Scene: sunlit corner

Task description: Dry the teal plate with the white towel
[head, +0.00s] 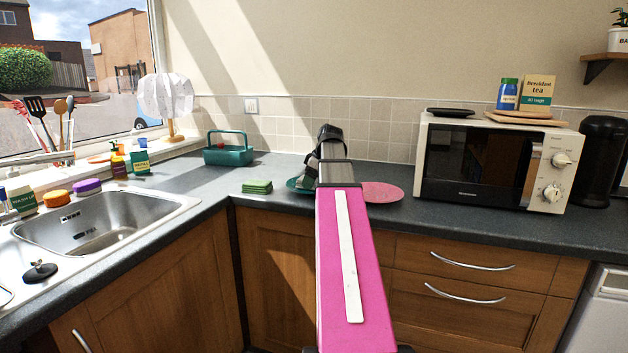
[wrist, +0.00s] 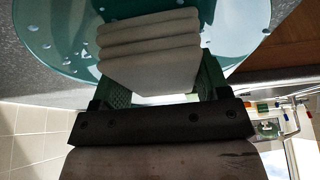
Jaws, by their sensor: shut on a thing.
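The teal plate (wrist: 55,48) lies on the dark worktop and fills the top of the wrist view. Water drops show on its left side, and a bright patch lies at its right. In the head view only its left edge (head: 294,184) shows; my arm hides the rest. My gripper (wrist: 158,85) is shut on the folded white towel (wrist: 148,45). The towel is held over the plate; I cannot tell whether it touches it.
A pink plate (head: 382,192) lies just right of my arm. Folded green cloths (head: 257,187) and a teal caddy (head: 228,154) are to the left. A microwave (head: 475,165) stands at right, a sink (head: 95,222) at left. Worktop between cloths and sink is clear.

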